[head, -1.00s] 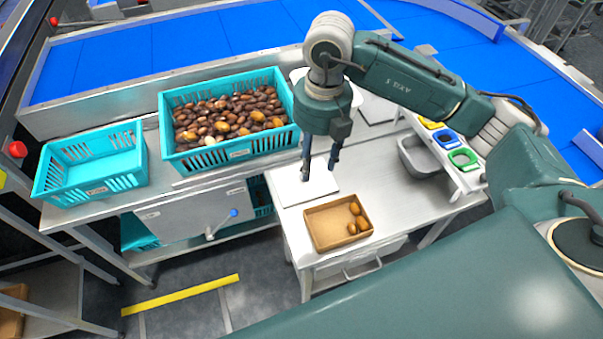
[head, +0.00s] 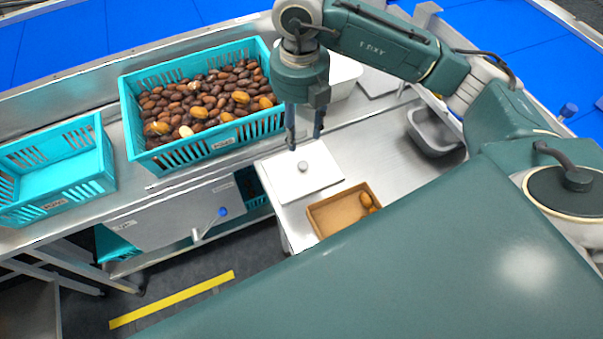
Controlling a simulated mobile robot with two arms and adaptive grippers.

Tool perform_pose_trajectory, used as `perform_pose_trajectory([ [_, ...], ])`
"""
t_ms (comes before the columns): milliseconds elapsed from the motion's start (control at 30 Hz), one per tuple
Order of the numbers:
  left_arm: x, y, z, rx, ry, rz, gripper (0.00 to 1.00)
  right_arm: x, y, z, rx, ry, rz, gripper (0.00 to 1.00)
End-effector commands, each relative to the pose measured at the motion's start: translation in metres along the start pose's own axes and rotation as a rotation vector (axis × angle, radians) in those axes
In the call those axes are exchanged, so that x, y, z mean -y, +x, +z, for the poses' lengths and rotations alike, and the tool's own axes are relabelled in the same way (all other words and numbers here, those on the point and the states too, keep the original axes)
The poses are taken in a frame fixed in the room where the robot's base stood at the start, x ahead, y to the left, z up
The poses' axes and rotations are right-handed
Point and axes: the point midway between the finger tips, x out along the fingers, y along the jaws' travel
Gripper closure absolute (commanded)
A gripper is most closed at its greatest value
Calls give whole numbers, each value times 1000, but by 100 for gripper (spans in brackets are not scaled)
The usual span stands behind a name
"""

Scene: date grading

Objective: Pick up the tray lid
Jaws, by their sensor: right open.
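The tray lid (head: 319,181), a flat white square plate with a small grey knob (head: 303,166) in its middle, lies on the metal table. My right gripper (head: 305,141) points down with its two fingers apart and nothing between them. Its fingertips appear just above the knob in the picture, near the lid's back edge; their exact height over the lid is hard to tell. My left gripper is not in view.
A brown tray (head: 325,215) with dates is in front of the lid, partly hidden by my own body. A full teal crate (head: 205,150) stands at left, with an empty teal crate (head: 63,185) beyond it. A grey bin (head: 436,137) is at right.

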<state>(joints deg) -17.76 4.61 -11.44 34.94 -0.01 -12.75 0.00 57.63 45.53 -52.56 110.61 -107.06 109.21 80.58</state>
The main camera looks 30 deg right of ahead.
Motion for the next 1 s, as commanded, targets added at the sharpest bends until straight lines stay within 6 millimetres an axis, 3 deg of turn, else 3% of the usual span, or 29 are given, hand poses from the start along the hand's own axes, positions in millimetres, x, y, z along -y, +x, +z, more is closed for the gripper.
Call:
perform_pose_trajectory([
  [67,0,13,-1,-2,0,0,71,0,13,0,0,0,0,57],
  [400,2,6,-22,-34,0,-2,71,1,55,-1,-3,1,-2,57],
  [667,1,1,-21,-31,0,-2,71,3,76,-2,-3,1,-2,57],
  [1000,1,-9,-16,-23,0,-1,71,6,118,-5,-1,0,-1,57],
])
